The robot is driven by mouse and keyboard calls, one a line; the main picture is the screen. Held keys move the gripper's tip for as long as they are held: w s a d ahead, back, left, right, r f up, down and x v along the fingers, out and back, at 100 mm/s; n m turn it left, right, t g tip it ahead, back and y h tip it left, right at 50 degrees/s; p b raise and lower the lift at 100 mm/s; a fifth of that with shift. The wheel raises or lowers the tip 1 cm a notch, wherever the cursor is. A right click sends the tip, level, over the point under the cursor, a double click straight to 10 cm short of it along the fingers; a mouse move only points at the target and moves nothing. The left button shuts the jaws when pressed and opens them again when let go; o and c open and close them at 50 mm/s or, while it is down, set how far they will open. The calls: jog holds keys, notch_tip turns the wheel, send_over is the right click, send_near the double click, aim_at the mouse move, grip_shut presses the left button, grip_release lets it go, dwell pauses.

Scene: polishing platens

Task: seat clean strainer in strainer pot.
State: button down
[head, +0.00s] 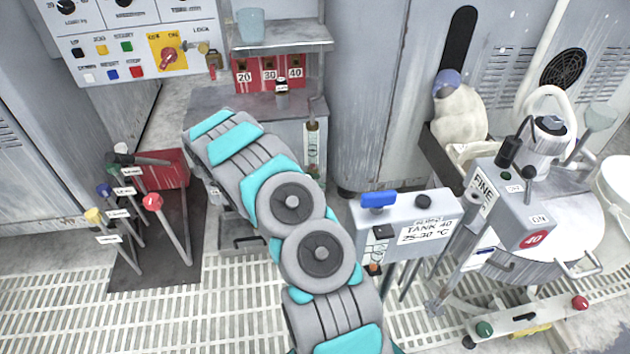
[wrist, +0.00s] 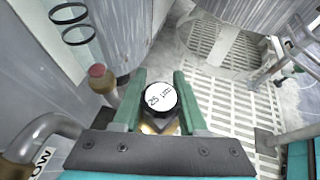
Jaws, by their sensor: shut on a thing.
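In the wrist view my gripper (wrist: 157,78) has its two green fingers closed on the sides of a small round black-topped thing (wrist: 160,97), which I take to be the strainer. Its white top label reads "25" with a unit I read as µm. A brass-coloured part shows just below it, partly hidden by my gripper; I cannot tell whether it belongs to the strainer or to a pot under it. In the head view my arm hides the gripper and the held thing. I cannot make out the strainer pot for certain in either view.
A red-topped brass fitting (wrist: 103,82) and a grey elbow pipe (wrist: 42,135) stand close left of my gripper. In the head view a small black-capped labelled thing (head: 281,87) stands on the bench. A grey tank panel (head: 408,222) stands right of my arm; grated floor lies below.

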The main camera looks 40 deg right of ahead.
jog(key=shift+f+b, duration=1.4)
jog(key=shift+f, duration=1.85)
jog(key=shift+c, duration=1.8)
grip_release()
jog(key=v, duration=0.7)
jog(key=shift+a, duration=0.35)
jog(key=shift+r+p, duration=0.25)
jog(key=shift+p, duration=0.05)
